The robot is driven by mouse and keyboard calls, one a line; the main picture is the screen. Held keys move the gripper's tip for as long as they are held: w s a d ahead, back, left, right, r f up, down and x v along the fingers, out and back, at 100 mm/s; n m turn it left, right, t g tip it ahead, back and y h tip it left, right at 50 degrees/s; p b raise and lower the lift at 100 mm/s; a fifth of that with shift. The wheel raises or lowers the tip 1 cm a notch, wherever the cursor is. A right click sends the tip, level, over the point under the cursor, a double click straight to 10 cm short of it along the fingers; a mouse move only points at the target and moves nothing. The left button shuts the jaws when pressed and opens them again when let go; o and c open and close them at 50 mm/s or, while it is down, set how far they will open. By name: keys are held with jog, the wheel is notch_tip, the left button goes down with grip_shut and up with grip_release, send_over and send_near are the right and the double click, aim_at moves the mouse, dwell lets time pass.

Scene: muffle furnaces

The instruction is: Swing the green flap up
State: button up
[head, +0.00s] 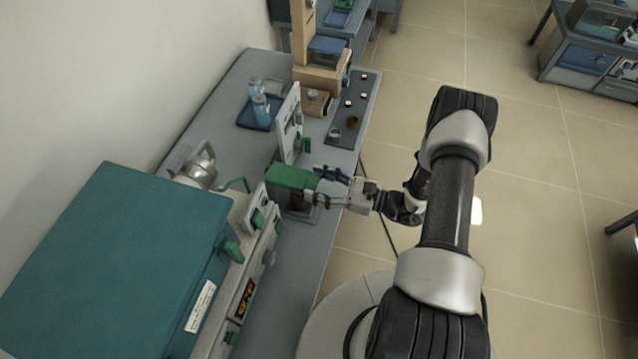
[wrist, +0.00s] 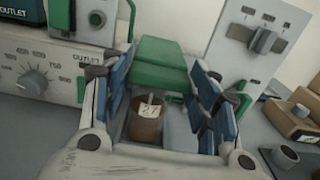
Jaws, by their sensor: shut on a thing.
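The green flap (head: 291,178) sits on a small device between the teal furnace and an upright light panel. In the wrist view the flap (wrist: 162,52) shows a darker far face and a brighter near face. My gripper (head: 318,187) reaches it from the right. In the wrist view its blue-padded fingers (wrist: 160,80) stand wide apart, on either side of the flap's near part, shut on it. A brown cup (wrist: 146,124) with a pale label stands just below the flap, between the fingers. The exact finger contact is hard to see.
The teal furnace (head: 115,265) fills the near left of the bench, with a dial panel (wrist: 35,75) close beside the left finger. The light panel (head: 290,125) with a knob stands close beyond the flap.

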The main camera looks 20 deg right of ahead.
jog(key=shift+c, duration=0.8)
jog(key=r+g+h+p, duration=0.1)
jog(key=r+h+p, duration=0.1)
jog(key=p, duration=0.2)
jog(key=w+a+r+g+h+p, duration=0.1)
jog(key=r+h+p, duration=0.1)
jog(key=r+p, duration=0.1)
jog(key=a+r+g+h+p, duration=0.1)
jog(key=r+p, duration=0.2)
jog(key=p, duration=0.1)
jog(key=shift+w+a+r+g+h+p, duration=0.15)
jog(key=shift+r+g+h+p, duration=0.1)
jog(key=shift+g+h+p, duration=0.15)
jog(key=w+a+r+g+h+p, duration=0.3)
jog(key=w+a+r+h+p, duration=0.1)
jog(key=w+a+r+p, duration=0.1)
jog(key=shift+a+h+p, duration=0.4)
jog(key=shift+a+p, duration=0.35)
jog(key=shift+a, duration=0.2)
jog(key=shift+r, duration=0.1)
jog(key=o, duration=1.1)
jog(key=shift+a, duration=0.1)
jog(key=shift+o, duration=1.3)
jog(key=shift+w+a, duration=0.1)
jog(key=shift+a, duration=0.05)
jog(key=shift+o, duration=0.8)
jog(key=shift+d, duration=0.2)
